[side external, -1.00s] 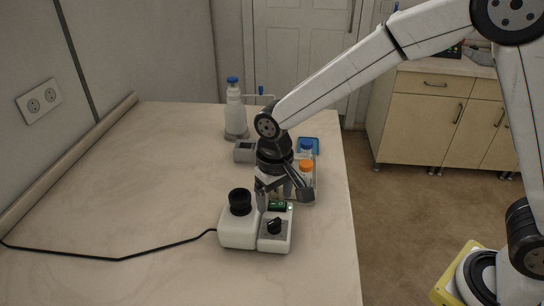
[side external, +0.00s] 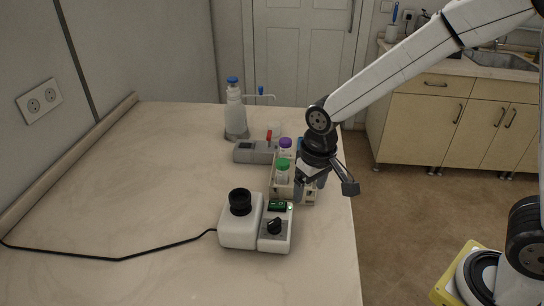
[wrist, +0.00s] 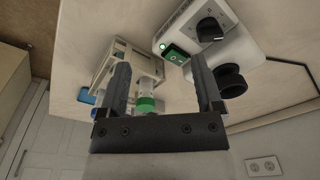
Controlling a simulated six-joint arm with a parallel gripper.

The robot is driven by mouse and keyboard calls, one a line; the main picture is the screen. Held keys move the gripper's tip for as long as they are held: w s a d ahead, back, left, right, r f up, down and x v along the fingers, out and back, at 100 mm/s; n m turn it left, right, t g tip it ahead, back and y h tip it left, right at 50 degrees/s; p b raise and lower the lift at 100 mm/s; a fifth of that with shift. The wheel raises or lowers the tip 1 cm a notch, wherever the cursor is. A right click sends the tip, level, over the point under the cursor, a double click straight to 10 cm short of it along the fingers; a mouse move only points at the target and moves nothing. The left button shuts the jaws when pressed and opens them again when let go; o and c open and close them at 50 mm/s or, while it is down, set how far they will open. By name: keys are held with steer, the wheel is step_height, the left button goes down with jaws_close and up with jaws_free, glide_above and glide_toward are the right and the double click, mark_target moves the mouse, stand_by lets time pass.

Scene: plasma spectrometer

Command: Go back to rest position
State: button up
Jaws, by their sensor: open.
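My gripper (side external: 326,187) is open and empty in the side view, near the table's right edge and in front of the right part of the tube rack. In the wrist view my gripper (wrist: 160,64) shows its two fingers wide apart with nothing held between them. The tube rack (side external: 308,199) holds a green-capped tube (side external: 283,164) and a purple-capped tube (side external: 285,143). The rack's right part is hidden behind my gripper. In the wrist view the green cap (wrist: 147,104) appears between the fingers, and the rack (wrist: 118,58) behind the left finger.
A white device (side external: 240,235) with a black cup, a knob and a lit green switch stands in front of the rack. A grey device (side external: 252,153) with a red part and a wash bottle (side external: 235,112) stand behind. The table's left side is clear except for a cable (side external: 120,258).

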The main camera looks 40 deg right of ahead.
steer(key=s+d+f+t, duration=0.1)
steer(key=s+d, duration=0.7)
steer(key=shift+s+d+f+t, duration=0.2)
steer(key=shift+d+t, duration=0.1)
steer(key=shift+d, duration=0.05)
